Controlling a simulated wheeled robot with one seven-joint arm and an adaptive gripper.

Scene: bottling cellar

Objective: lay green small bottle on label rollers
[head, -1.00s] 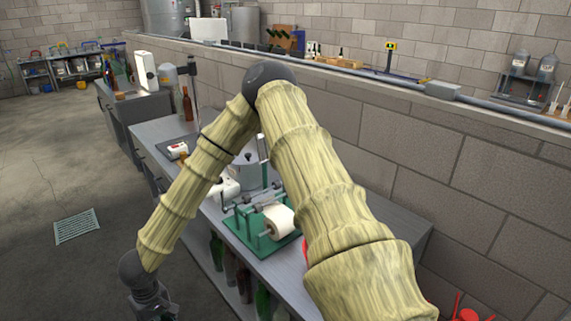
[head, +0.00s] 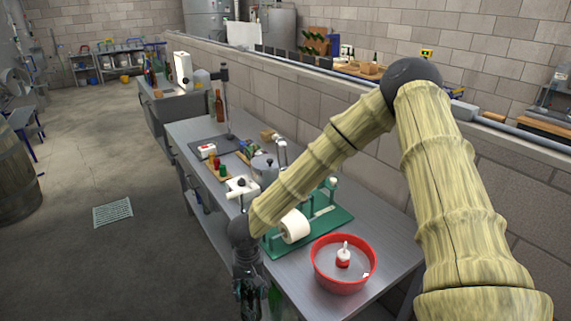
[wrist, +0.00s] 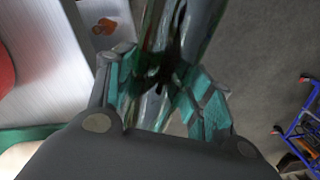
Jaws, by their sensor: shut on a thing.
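My gripper (head: 248,292) hangs beside the front edge of the steel bench, low in the head view. In the wrist view its teal-padded fingers (wrist: 160,84) are shut on a dark, glossy glass bottle (wrist: 192,32). Its green colour is hard to make out, and the fingers and the frame edge hide parts of it. The label rollers stand on a green base (head: 335,220) on the bench, with a white label roll (head: 295,227); my forearm covers part of them. The green base's edge (wrist: 35,133) also shows in the wrist view.
A red bowl (head: 318,275) with a small red-and-white thing in it stands at the bench's near end. A metal pot (head: 264,170), a white device (head: 241,187) and a brown bottle (head: 219,106) stand farther back.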

